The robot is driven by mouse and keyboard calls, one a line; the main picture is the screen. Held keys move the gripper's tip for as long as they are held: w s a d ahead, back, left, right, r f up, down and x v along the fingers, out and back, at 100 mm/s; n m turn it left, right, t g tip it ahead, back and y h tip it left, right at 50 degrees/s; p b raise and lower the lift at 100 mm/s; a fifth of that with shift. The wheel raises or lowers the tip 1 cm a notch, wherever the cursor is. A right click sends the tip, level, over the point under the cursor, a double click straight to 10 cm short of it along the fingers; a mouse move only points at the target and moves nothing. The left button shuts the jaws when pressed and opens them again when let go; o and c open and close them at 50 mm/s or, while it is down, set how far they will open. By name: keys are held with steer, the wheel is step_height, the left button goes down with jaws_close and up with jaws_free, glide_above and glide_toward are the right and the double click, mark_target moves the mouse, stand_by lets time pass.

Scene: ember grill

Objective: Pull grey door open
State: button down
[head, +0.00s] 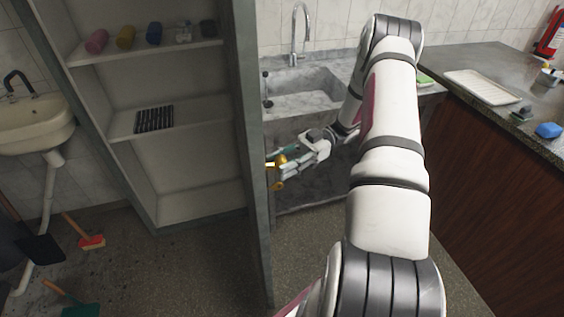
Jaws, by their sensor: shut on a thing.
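The grey door (256,215) stands swung out from the shelf cabinet, seen nearly edge-on, with the cabinet's inside open to view on its left. A brass handle (277,161) sticks out from the door's right face. My gripper (281,172) comes in from the right and is shut on the brass handle. The fingers are small in the view, and their exact contact with the handle is hard to make out.
The cabinet shelves (190,111) hold colored rolls and a black rack (154,119). A sink (300,92) is behind my gripper. A dark counter (510,75) lies right. A red brush (92,242) and a green dustpan (80,310) lie on the left floor.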

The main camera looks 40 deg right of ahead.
steer(key=c, duration=0.9)
jaws_free()
steer(key=shift+c, duration=0.2)
steer(key=d, duration=1.2)
steer(key=shift+s, duration=0.25)
